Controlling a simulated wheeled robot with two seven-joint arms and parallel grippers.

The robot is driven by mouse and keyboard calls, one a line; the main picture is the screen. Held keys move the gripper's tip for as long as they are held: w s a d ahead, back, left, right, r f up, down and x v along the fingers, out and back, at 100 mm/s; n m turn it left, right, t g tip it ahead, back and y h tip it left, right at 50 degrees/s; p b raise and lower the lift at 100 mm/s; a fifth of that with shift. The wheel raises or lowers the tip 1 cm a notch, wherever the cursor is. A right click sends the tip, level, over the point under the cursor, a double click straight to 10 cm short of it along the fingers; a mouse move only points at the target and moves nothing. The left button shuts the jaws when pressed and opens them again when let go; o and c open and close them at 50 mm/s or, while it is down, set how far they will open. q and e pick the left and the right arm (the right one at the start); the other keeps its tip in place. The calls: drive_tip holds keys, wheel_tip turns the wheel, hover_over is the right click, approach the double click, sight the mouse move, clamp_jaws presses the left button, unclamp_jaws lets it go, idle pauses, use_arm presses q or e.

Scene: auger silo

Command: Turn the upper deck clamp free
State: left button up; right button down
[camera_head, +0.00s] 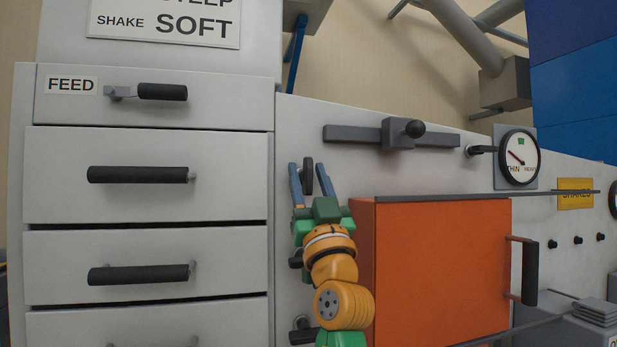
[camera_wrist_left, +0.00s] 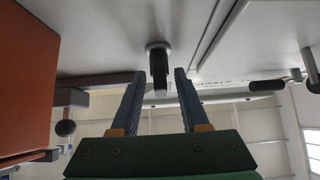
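The upper deck clamp (camera_head: 307,175) is a small dark handle on the pale panel, standing upright just left of the orange door's top corner. My left gripper (camera_head: 311,166) reaches up from below with its two blue fingers open, one on each side of the clamp. In the left wrist view the dark clamp handle (camera_wrist_left: 159,68) hangs from a round metal mount, between and beyond the open fingertips (camera_wrist_left: 159,75). Gaps show on both sides, so the fingers do not appear to grip it. My right gripper is not in view.
Two lower dark clamps (camera_head: 296,259) and (camera_head: 302,331) sit beside my left arm, partly hidden. The orange door (camera_head: 440,270) is close on the right. Drawers with black handles (camera_head: 138,175) stand left. A slide bar with a knob (camera_head: 413,129) and a gauge (camera_head: 519,157) are above right.

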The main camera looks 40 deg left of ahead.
sight(311, 186)
use_arm(q)
drive_tip(key=shift+s+d+f, duration=0.15)
drive_tip(key=shift+d+f, duration=0.05)
drive_tip(key=shift+f, duration=0.1)
drive_tip(key=b+v, duration=0.3)
drive_tip(key=v, duration=0.3)
drive_tip(key=shift+f, duration=0.1)
drive_tip(key=shift+s+d, duration=0.1)
drive_tip(key=shift+d, duration=0.05)
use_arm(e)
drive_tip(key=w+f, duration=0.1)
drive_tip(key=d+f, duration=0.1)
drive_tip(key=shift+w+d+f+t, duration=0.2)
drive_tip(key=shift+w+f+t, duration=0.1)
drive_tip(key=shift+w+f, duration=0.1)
